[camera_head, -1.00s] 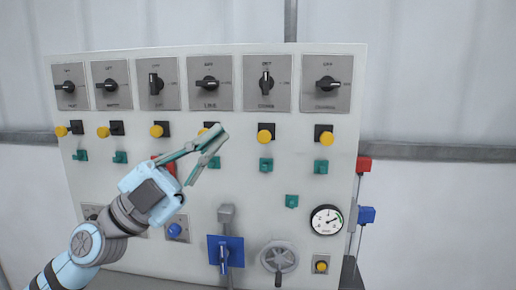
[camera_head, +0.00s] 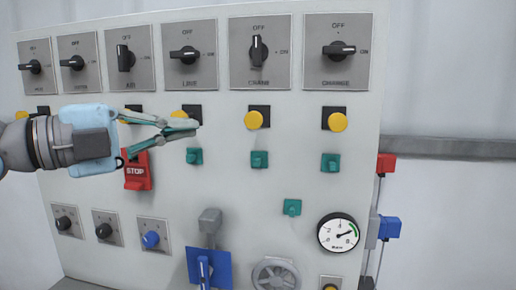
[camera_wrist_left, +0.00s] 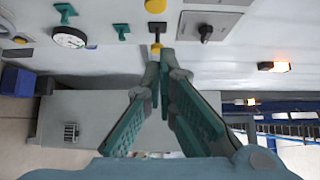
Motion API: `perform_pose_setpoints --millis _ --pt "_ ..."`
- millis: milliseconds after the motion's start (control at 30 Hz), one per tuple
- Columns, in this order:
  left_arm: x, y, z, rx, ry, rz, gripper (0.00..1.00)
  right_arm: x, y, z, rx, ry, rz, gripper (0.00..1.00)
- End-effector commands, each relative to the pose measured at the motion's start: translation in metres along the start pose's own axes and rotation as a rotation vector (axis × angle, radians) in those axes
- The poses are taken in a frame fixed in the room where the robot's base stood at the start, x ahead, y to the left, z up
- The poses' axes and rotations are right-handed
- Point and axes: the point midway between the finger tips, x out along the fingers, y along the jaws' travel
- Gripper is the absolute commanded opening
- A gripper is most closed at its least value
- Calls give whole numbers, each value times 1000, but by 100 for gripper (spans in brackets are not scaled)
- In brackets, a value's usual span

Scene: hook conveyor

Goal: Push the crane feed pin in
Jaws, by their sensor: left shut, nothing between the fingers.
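The crane feed pin, which I take to be the yellow-headed knob (camera_head: 254,120) on a black plate under the CRANE switch (camera_head: 259,52), stands out from the pale panel. In the wrist view a yellow head (camera_wrist_left: 155,5) at the top edge looks like the same pin. My left gripper (camera_head: 194,128) lies level from the left, fingertips pointing right, and is shut and empty. Its tips are by the LINE column's yellow knob (camera_head: 176,114), left of the crane pin and apart from it. My right gripper is not in view.
A teal tab (camera_head: 259,160) sits below the crane pin. The CHARGE yellow knob (camera_head: 337,122) is to its right. A red STOP switch (camera_head: 137,171) is below my gripper. A gauge (camera_head: 338,233) and a blue-plated lever (camera_head: 205,268) are lower on the panel.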

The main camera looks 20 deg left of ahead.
Motion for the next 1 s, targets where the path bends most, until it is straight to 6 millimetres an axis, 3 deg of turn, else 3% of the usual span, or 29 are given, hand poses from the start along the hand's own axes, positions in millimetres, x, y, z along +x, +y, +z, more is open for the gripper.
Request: perform_pose_setpoints --millis 33,133,567,767,1000 --pt "0 12 0 1 -1 1 0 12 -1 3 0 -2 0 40" --pt "0 18 0 0 4 3 0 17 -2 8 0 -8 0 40" --pt "7 14 -1 1 12 3 0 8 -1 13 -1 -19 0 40" --pt "36 9 -2 -1 15 6 0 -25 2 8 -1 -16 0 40" --pt "88 6 -3 -6 16 1 0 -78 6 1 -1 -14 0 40"
